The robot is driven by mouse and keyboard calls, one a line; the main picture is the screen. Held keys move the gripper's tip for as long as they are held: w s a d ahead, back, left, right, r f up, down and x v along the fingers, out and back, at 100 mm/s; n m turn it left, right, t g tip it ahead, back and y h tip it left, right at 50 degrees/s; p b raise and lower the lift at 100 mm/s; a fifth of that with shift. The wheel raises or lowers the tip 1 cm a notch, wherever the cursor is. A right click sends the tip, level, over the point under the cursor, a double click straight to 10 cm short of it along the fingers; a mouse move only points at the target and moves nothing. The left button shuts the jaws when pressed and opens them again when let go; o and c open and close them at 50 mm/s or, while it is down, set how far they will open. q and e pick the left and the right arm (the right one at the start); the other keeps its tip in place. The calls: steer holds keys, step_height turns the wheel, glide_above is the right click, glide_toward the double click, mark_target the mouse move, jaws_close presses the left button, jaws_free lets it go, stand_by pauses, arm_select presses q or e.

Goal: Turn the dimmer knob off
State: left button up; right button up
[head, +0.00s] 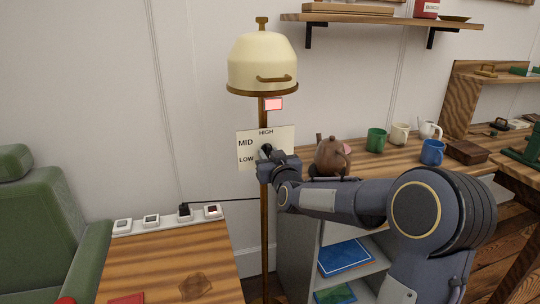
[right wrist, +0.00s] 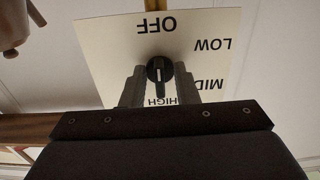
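A dimmer plate (head: 249,158) is mounted on the brass lamp pole (head: 264,230). Its labels HIGH, MID and LOW show in the head view; OFF shows in the right wrist view. The black dimmer knob (right wrist: 158,78) has a white line lying along the OFF–HIGH direction, its narrow end towards HIGH. My right gripper (right wrist: 160,88) is at the plate, one finger on each side of the knob. A narrow gap seems to remain at the knob's sides, so it looks open around it. In the head view my right gripper (head: 268,158) partly hides the knob and lower plate. My left gripper is not in view.
The cream lamp shade (head: 262,62) hangs above the plate. Right of the pole, a wooden counter (head: 385,158) holds a brown teapot-like figure (head: 333,156) and several mugs. A small wooden table (head: 155,265) and a green armchair (head: 40,230) stand at the left.

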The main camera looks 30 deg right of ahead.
steer(key=shift+r, duration=0.1)
steer(key=v, duration=0.7)
steer(key=shift+s+a, duration=0.15)
steer(key=shift+s, duration=0.25)
steer(key=s+a+f+g+y, duration=0.3)
steer(key=s+a+f+g, duration=0.15)
steer(key=s, duration=0.55)
steer(key=s+a+f+g+y, duration=0.25)
steer(key=s+a+f, duration=0.3)
steer(key=s, duration=0.45)
steer(key=s+a+f+g+y, duration=0.2)
steer(key=s+a+f+g, duration=0.25)
steer(key=s, duration=0.55)
steer(key=shift+n+g, duration=0.25)
steer(key=shift+n, duration=0.15)
steer(key=r+p, duration=1.9)
steer(key=r, duration=0.1)
steer(key=shift+s+a, duration=0.2)
steer(key=shift+a, duration=0.1)
